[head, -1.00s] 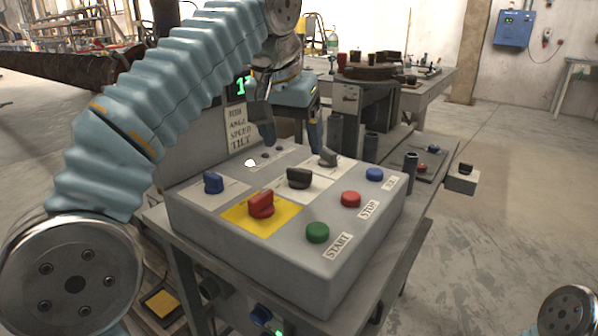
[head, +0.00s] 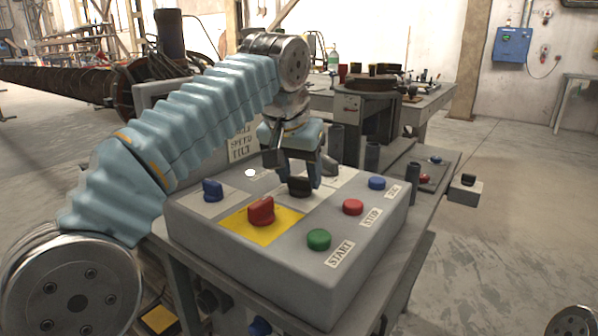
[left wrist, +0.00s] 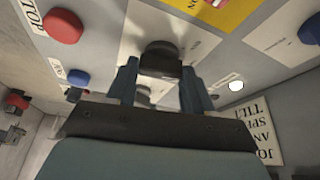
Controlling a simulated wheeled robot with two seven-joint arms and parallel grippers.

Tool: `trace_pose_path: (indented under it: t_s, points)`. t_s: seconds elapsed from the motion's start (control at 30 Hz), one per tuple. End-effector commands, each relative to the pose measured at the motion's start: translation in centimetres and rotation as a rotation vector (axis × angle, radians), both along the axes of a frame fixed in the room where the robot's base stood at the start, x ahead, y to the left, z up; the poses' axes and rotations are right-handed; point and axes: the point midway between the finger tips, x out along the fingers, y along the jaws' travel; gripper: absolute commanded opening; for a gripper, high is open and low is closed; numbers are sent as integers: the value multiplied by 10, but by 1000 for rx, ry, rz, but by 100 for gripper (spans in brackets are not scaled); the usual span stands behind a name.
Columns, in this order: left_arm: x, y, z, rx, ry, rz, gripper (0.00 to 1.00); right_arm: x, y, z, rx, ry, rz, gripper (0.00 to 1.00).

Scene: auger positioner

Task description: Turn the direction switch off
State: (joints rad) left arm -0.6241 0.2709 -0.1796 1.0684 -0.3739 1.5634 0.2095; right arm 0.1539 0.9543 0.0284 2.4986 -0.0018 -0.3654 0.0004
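A black rotary switch (head: 299,187) sits on a pale plate in the middle of the grey control box (head: 290,285). It also shows in the left wrist view (left wrist: 160,56); the small print beside it is not readable, so I cannot tell by label whether it is the direction switch. My left gripper (head: 299,182) points down over this switch, its fingers spread on either side of the knob. A grey lever switch behind is mostly hidden by the gripper. My right gripper is out of view.
Nearby on the box are a red knob (head: 261,211) on a yellow plate, a blue knob (head: 212,190), and green (head: 319,239), red (head: 353,207) and blue (head: 377,183) buttons. A white lamp (head: 250,173) is lit. Dark posts stand behind the box.

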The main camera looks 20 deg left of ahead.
Motion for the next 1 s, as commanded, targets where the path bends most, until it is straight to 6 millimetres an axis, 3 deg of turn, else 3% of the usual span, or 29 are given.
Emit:
trace_pose_path:
  t_s: [0.03,0.1,0.4,0.7,0.73,0.87,1.0]
  points:
    - [0,0,0,-1,0,0,31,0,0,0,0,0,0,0]
    - [0,0,0,-1,0,0,21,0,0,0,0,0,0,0]
    - [0,2,3,-1,4,-192,21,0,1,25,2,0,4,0]
    - [1,1,0,0,0,-216,21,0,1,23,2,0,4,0]
    - [1,1,0,-1,-1,-216,54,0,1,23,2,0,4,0]
    - [1,1,0,0,0,-216,74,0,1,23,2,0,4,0]
    - [1,1,0,-1,0,-215,77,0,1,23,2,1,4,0]
